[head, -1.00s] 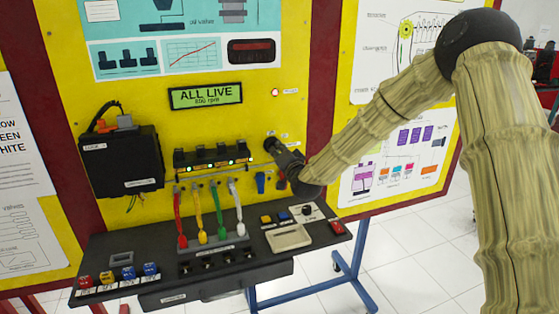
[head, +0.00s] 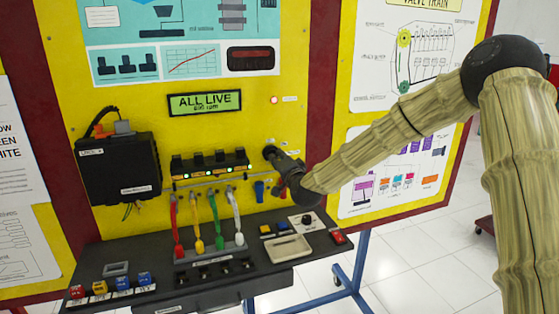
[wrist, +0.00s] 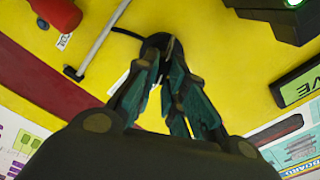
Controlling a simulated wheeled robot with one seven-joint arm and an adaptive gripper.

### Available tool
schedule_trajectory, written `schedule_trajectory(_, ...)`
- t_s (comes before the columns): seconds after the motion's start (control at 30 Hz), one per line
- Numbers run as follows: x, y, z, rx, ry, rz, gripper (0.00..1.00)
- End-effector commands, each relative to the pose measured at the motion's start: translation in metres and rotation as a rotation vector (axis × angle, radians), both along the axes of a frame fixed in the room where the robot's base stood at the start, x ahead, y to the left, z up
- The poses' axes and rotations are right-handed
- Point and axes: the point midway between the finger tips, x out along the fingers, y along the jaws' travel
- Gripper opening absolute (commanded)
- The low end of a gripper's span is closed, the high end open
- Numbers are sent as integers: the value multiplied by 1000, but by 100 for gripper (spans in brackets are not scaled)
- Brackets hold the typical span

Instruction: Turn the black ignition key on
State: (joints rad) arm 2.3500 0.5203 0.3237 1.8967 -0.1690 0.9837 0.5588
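A dark piece that looks like the black ignition key (wrist: 160,41) is on the yellow panel (head: 120,60), between my fingertips in the wrist view. My gripper (wrist: 161,56) has its teal fingers drawn together around this piece, with a narrow gap further back. The fingers cover much of it, so its turn angle cannot be read. In the head view my gripper (head: 271,154) is at the panel, right of the green lamp row, and hides the key. The display (head: 205,103) reads ALL LIVE, and a small red lamp (head: 273,100) is lit.
Below my gripper hang a blue handle (head: 259,190) and a red handle, also in the wrist view (wrist: 57,12). Coloured leads (head: 197,225) run down to the black console (head: 120,255) at left. A black box (head: 118,168) is mounted on the panel's left side.

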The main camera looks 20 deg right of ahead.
Motion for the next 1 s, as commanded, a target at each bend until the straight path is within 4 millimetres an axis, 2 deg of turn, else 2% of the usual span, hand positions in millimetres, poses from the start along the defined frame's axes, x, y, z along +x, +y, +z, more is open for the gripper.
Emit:
schedule_trajectory(0.03,0,-1,-1,1,2,-2,20)
schedule_trajectory(0.1,0,-1,-1,1,2,-1,32)
schedule_trajectory(0.13,0,-1,-1,1,2,-1,34)
schedule_trajectory(0.43,-1,1,-1,0,0,1,34)
schedule_trajectory(0.57,-8,0,0,0,0,1,34)
schedule_trajectory(0.67,-21,0,0,2,2,1,34)
schedule_trajectory(1.0,-82,-3,-1,2,2,1,34)
